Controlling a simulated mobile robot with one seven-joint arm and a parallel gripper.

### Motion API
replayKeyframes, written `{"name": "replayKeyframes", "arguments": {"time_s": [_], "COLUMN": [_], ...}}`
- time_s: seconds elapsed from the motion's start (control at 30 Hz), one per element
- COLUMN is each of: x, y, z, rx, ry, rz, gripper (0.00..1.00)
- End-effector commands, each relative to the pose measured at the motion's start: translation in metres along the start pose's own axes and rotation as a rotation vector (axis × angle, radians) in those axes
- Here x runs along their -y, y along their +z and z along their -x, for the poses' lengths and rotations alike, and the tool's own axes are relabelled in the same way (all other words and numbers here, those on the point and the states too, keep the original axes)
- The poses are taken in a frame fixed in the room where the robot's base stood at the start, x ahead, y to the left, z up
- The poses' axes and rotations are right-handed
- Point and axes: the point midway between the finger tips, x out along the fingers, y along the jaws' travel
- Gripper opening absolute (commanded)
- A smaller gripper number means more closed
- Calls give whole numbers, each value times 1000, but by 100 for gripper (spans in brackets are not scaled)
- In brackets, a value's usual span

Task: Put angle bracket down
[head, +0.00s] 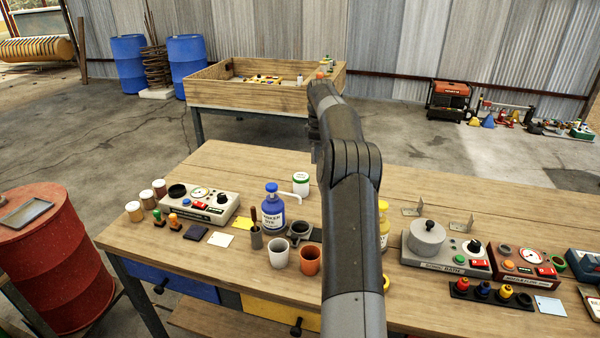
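Two small metal angle brackets stand on the wooden workbench (240,165) to the right of my arm. One angle bracket (411,211) is near the arm, and the other angle bracket (461,222) is behind the grey machine. My arm rises through the middle of the view and reaches over the far part of the bench. Only a dark edge of my gripper (315,150) shows beside the arm. Its fingertips are hidden, so I cannot tell whether it is open or holds anything.
A blue bottle (273,208), a white cup (274,250) and an orange cup (310,259) stand left of my arm. Control boxes (445,250) crowd the right. A wooden-sided table (240,94) stands behind. The bench's far left is bare.

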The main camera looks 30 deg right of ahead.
Motion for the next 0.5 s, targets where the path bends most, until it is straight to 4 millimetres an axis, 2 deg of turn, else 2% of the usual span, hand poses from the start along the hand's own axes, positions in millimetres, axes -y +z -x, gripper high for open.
{"name": "replayKeyframes", "arguments": {"time_s": [0.03, 0.2, 0.33, 0.5], "x": [-2, -7, -9, -10], "y": [-13, -48, -62, -66], "z": [-8, -30, -38, -46], "rx": [0, 0, 0, 0], "ry": [-1, -1, 0, -1], "rz": [4, 1, -1, -2], "gripper": [0, 0, 0, 0]}}
